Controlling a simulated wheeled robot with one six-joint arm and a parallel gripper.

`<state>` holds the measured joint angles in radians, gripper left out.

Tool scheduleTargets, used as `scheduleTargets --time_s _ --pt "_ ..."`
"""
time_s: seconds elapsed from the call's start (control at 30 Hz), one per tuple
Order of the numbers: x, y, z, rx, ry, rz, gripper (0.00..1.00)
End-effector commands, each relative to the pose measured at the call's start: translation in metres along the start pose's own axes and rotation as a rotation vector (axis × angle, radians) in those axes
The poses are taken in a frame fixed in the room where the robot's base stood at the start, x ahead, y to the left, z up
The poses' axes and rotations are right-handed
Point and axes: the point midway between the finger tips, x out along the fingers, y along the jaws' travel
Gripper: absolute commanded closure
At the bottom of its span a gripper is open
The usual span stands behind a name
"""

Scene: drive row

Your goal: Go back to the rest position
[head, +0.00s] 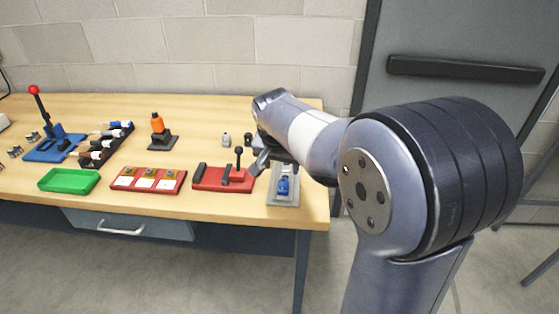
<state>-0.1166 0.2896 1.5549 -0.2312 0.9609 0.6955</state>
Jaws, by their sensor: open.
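My gripper (262,163) is at the end of my arm, low over the right part of the wooden table (215,207). It is open and I see nothing held in it. Its fingertips are beside the right end of a red fixture (209,183) with a black upright lever, and I cannot tell whether they touch it. A grey plate (284,200) with a blue part (284,185) lies just right of the gripper. My wrist hides part of the table behind it.
A red tray (147,186) with several pieces, a green bin (69,189), a black rack (103,150), an orange-topped stand (159,137) and a blue press (52,148) with a red-knobbed lever stand to the left. A brick wall is behind, a grey door (450,40) at right.

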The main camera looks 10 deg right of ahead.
Motion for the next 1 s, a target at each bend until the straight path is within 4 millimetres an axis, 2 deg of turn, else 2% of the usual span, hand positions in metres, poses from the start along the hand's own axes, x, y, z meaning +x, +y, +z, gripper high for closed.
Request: scheduleTargets --time_s 0.17,0.5,0.7,0.83,1.0 --pt "0.01 0.0 0.0 0.0 -0.002 0.002 0.45" --pt "0.071 0.001 0.001 -0.001 -0.004 0.004 0.45" --pt "0.1 0.001 0.0 0.0 -0.003 0.002 0.45" --pt "0.11 0.001 0.0 0.001 -0.002 0.001 0.45" --pt "0.105 0.001 -0.002 0.001 -0.001 0.001 0.45"
